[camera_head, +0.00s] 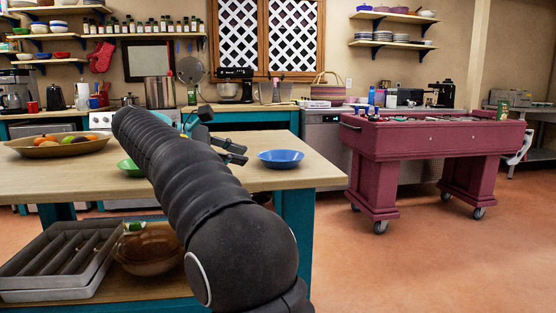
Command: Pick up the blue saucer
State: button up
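The blue saucer (281,160), a shallow round dish, sits on the wooden top of the island table (312,173), near its right end. My arm reaches up from the bottom of the view across the table. My gripper (243,154) is just left of the saucer, with its two dark fingers apart and pointing right towards it. Nothing shows between the fingers. A gap seems to lie between the fingertips and the saucer's rim. The saucer's whole rim is visible.
A green bowl (130,168) is partly hidden behind my arm. A wide bowl of fruit (57,147) stands at the table's left. Metal trays (58,258) and a brown glass bowl (150,252) are on the lower shelf. A maroon wheeled cart (428,142) stands right, beyond open floor.

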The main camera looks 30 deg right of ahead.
jog(key=shift+w+a+r+h, duration=0.3)
jog(key=shift+w+a+r, duration=0.05)
jog(key=shift+w, duration=0.15)
jog(key=b+x, duration=0.2)
jog(key=x, duration=1.1)
jog(key=shift+s+d, duration=0.15)
jog(key=shift+d, duration=0.2)
grip_shut()
